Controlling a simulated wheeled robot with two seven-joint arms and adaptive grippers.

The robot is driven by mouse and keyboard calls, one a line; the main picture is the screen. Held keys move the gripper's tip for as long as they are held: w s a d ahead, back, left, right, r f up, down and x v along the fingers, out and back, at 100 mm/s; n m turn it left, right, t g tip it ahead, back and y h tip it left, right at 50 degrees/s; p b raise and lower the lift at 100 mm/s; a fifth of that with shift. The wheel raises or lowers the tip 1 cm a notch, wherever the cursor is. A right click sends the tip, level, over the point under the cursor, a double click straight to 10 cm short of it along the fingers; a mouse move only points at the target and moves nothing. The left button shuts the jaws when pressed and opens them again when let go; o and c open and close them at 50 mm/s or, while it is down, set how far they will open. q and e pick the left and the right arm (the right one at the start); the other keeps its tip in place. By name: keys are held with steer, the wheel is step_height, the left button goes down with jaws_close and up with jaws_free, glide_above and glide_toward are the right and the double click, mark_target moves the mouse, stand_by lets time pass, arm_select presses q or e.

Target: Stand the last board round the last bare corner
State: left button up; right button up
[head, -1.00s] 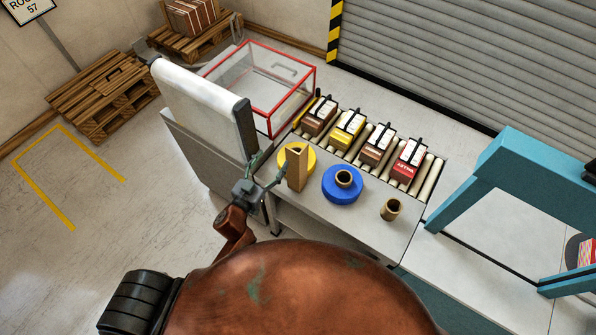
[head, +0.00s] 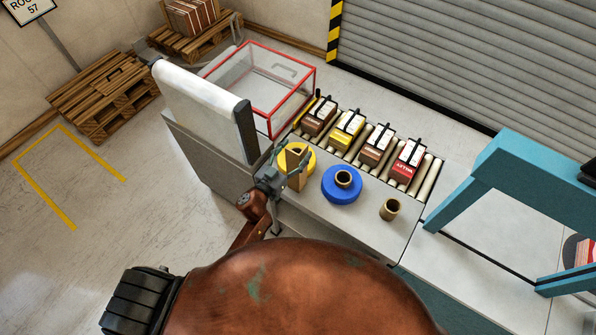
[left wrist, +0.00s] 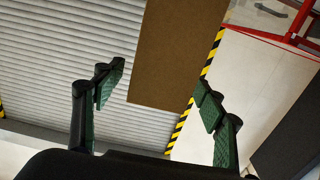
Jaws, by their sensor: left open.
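A brown carton with pale upright strips (head: 192,18) sits on a pallet at the back left. Its corners are too small to judge. My right gripper is not in view.
A blue ring (head: 341,190) and a short brown tube (head: 390,209) stand right of the board. Several small strapped boxes (head: 377,145) lie on rollers behind. A red-edged clear bin (head: 262,85) and a teal frame (head: 500,165) flank the bench. Left floor is open.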

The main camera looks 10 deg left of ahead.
arm_select(q)
steer(key=shift+s, duration=0.1)
steer(key=shift+c, duration=0.4)
jaws_close()
